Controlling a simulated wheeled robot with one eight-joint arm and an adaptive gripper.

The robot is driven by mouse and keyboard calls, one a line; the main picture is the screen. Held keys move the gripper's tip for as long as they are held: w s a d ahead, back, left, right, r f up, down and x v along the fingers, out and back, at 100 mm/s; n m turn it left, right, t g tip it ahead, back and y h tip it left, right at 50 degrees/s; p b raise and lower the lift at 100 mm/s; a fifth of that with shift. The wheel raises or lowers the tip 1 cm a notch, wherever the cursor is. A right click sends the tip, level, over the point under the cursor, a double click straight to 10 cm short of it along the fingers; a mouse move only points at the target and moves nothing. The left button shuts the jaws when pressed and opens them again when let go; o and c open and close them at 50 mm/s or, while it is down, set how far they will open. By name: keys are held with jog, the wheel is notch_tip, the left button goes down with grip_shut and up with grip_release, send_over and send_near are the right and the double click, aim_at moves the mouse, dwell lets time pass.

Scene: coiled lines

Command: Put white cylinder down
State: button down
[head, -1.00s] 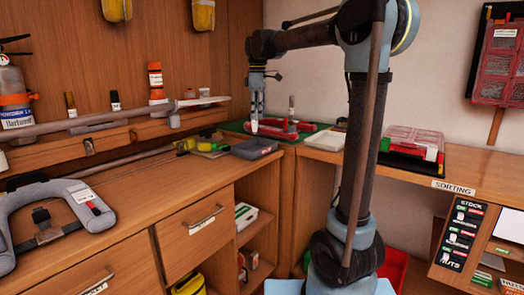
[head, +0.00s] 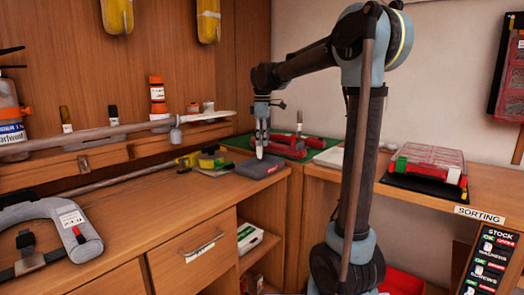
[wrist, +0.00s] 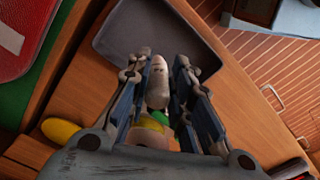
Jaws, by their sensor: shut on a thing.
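My gripper (head: 262,138) is shut on the white cylinder (wrist: 157,85), seen between the two fingers in the wrist view. In the head view the white cylinder (head: 259,151) points down below the fingertips. It is at the back edge of the dark grey tray (head: 262,166) on the wooden bench. In the wrist view the tray (wrist: 118,30) lies beyond the cylinder's end. I cannot tell whether the cylinder touches the tray. The fingers hide part of its sides.
A red vise (head: 283,143) stands behind on a green mat (head: 240,141). A clear-lidded case (head: 432,160) is on the right bench. Bare bench top (head: 185,195) lies in front.

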jog(key=shift+f, duration=1.95)
jog(key=c, duration=1.4)
grip_release()
jog(key=shift+c, duration=0.2)
notch_tip(320, 180, up, 12)
